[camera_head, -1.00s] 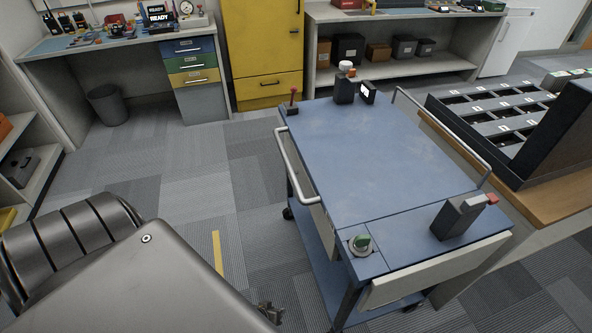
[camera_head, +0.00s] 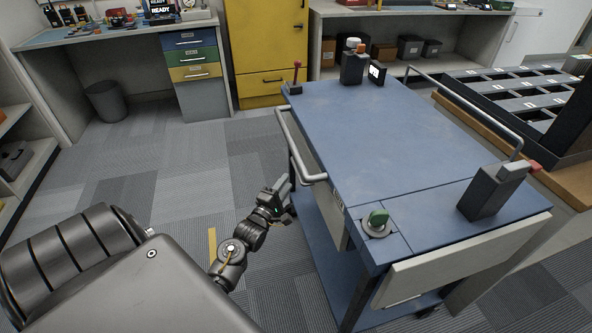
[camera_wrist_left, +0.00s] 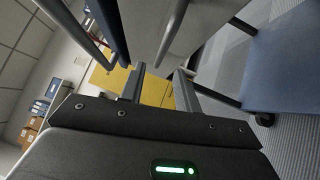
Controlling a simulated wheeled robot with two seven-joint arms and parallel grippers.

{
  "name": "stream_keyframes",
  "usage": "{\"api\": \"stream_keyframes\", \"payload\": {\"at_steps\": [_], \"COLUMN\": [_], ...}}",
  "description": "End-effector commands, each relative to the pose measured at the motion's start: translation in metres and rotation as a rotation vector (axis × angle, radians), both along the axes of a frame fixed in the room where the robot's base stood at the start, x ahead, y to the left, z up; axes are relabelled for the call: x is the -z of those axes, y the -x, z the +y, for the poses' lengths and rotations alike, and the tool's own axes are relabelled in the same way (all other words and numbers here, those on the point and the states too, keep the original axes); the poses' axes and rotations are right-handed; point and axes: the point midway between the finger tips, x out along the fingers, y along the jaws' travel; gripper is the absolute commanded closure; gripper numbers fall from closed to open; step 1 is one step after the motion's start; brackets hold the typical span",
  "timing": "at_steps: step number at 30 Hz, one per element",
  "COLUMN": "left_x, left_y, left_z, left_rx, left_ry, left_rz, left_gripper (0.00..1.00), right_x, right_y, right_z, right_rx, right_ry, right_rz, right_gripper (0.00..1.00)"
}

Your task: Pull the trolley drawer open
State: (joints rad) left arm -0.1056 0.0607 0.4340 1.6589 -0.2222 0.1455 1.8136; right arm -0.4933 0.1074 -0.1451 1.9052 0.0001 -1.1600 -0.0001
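The trolley (camera_head: 370,140) has a blue top and a blue lower shelf. A pale drawer front (camera_head: 329,208) shows under the top on its left side, partly hidden by the push rail (camera_head: 291,143). My left gripper (camera_head: 284,190) is beside this left side, below the rail and close to the drawer front. In the left wrist view the two fingers (camera_wrist_left: 160,88) are apart with nothing between them. A pale panel (camera_wrist_left: 200,28) with a grey bar (camera_wrist_left: 173,32) along it lies just beyond the fingertips. I cannot tell whether they touch. My right gripper is not in view.
Another pale panel (camera_head: 465,262) hangs at the near end. A yellow cabinet (camera_head: 266,45) stands behind. The carpet left of the trolley is clear.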

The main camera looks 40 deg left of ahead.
Motion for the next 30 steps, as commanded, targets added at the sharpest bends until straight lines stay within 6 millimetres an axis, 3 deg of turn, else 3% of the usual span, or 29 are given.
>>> {"api": "stream_keyframes", "payload": {"at_steps": [6, 12, 25, 30], "left_x": [-0.005, -0.008, -0.01, -0.01], "left_y": [-0.042, -0.068, -0.078, -0.078], "left_z": [0.008, 0.012, 0.014, 0.014], "left_rx": [0.0, 0.002, 0.001, 0.001], "left_ry": [-0.001, -0.001, -0.002, -0.002], "left_rz": [-0.001, 0.001, 0.002, 0.002], "left_gripper": [0.67, 0.67, 0.67, 0.88], "right_x": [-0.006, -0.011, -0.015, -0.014], "right_y": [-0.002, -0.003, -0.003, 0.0], "right_z": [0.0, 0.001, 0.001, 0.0], "right_rx": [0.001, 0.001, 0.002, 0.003], "right_ry": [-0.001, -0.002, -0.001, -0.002], "right_rz": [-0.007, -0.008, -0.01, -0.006], "right_gripper": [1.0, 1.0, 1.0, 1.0]}}
